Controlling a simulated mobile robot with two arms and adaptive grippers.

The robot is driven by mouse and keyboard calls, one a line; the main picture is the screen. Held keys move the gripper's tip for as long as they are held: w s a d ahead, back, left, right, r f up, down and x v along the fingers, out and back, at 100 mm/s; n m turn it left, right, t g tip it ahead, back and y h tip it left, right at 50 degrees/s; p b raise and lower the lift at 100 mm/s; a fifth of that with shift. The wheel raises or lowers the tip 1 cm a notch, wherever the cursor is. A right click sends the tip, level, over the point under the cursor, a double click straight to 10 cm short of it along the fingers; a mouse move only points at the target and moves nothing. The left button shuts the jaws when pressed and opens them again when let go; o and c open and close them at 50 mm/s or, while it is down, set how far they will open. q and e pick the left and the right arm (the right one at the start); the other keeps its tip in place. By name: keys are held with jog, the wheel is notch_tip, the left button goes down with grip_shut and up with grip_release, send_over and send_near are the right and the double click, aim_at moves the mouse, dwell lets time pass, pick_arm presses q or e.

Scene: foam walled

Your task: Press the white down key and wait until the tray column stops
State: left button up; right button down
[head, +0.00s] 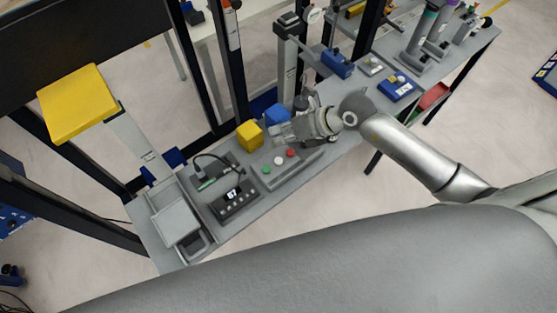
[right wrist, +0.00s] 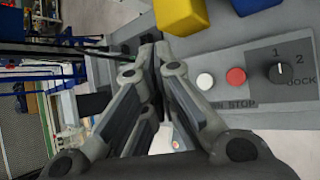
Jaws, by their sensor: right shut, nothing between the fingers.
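The white down key (head: 279,160) sits between a green key (head: 266,169) and a red key (head: 291,153) on a grey control box. In the right wrist view the white key (right wrist: 205,81) is left of the red key (right wrist: 236,76), just right of my fingers. My right gripper (head: 272,138) is shut and empty, apart from the white key, beside the yellow block. Its closed fingers (right wrist: 155,52) also show in the right wrist view and hide part of the box. A grey column (head: 133,138) with a yellow top (head: 78,104) stands at the left. My left gripper is not in view.
A yellow block (head: 249,136) and a blue block (head: 277,114) stand behind the box. A black display unit (head: 234,201) and a grey tray (head: 174,221) lie to the left. A rotary knob (right wrist: 281,70) is right of the red key. Another upright column (head: 288,72) stands behind.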

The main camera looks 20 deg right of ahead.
jog(key=b, duration=0.5)
send_over(279, 161)
jog(key=w, duration=0.1)
jog(key=f, duration=0.6)
jog(key=shift+d+f, duration=0.25)
jog(key=shift+f, duration=0.15)
jog(key=shift+f+b, duration=0.4)
jog(key=shift+f, duration=0.4)
